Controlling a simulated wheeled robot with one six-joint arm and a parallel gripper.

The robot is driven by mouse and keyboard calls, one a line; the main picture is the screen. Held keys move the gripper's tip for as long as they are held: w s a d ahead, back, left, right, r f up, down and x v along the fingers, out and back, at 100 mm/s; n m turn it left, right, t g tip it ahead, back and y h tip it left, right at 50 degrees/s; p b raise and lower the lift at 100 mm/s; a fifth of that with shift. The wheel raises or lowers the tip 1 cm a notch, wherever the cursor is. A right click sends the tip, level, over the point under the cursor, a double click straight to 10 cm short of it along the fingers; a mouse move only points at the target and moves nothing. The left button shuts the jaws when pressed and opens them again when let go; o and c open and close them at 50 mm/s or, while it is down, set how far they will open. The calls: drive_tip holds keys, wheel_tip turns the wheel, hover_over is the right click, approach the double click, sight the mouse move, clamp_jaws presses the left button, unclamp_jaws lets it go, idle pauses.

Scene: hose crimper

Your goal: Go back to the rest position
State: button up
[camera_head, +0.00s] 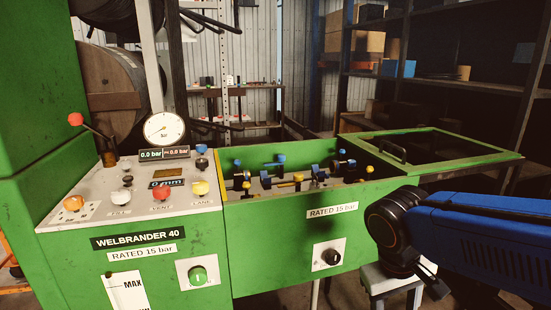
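My blue arm (470,235) reaches in from the right edge and ends at a dark round joint with an orange ring (393,228), in front of the green machine's right part. A small dark piece (434,284) shows below this joint and may be part of my gripper. I cannot make out two fingers, nor whether they hold anything. The green machine (270,240) carries a sloped control panel (105,200) with a gauge (164,128), coloured buttons and a red-knobbed lever (76,119).
An open green trough (225,215) with several blue and yellow fittings lies right of the panel. A lidded bay with a handle (391,150) stands behind my arm. A pale stool (385,280) is below the joint. Shelves (440,75) fill the back right.

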drive_tip(key=shift+s+d+r+m+t+y, duration=0.2)
drive_tip(key=shift+s+d+m+t+y, duration=0.2)
drive_tip(key=shift+d+t, duration=0.3)
drive_tip(key=shift+s+d+r+m+t+y, duration=0.25)
drive_tip(key=shift+s+d+t+y, duration=0.1)
drive_tip(key=shift+s+d+t, duration=0.3)
drive_tip(key=shift+s+d+r+m+t+y, duration=0.25)
drive_tip(key=shift+s+d+t+y, duration=0.1)
drive_tip(key=shift+d+t, duration=0.4)
